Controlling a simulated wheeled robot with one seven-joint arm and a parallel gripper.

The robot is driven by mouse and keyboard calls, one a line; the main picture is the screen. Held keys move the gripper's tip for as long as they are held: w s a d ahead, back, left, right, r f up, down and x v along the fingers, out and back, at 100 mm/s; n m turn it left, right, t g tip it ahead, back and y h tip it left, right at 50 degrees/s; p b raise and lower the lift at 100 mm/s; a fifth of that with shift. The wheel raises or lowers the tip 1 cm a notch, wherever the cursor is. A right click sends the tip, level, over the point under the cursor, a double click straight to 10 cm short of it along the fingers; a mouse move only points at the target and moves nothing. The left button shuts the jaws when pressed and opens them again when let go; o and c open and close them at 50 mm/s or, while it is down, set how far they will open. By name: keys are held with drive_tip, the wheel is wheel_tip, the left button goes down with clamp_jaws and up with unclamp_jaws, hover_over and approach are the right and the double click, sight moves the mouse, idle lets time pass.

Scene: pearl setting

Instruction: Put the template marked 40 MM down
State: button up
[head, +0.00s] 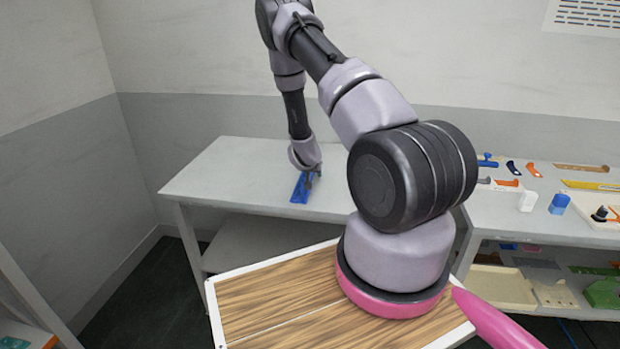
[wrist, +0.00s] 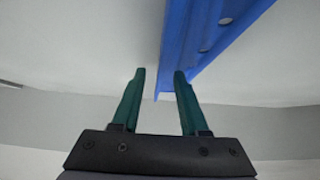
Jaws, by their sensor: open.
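A blue piece (head: 299,189), likely the template, rests on the grey table at the left. It is long and has round holes, as the wrist view (wrist: 205,45) shows. I cannot read any marking on it. My gripper (head: 312,178) is at the table, right beside the blue piece.
The grey table (head: 230,180) is bare around the blue piece. A second worktop at the right holds a blue bottle (head: 559,204), a white block (head: 528,201), a yellow tool (head: 592,185) and several small coloured pieces. Trays (head: 500,287) lie on the shelf below.

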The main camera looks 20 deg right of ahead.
clamp_jaws()
idle(1.4)
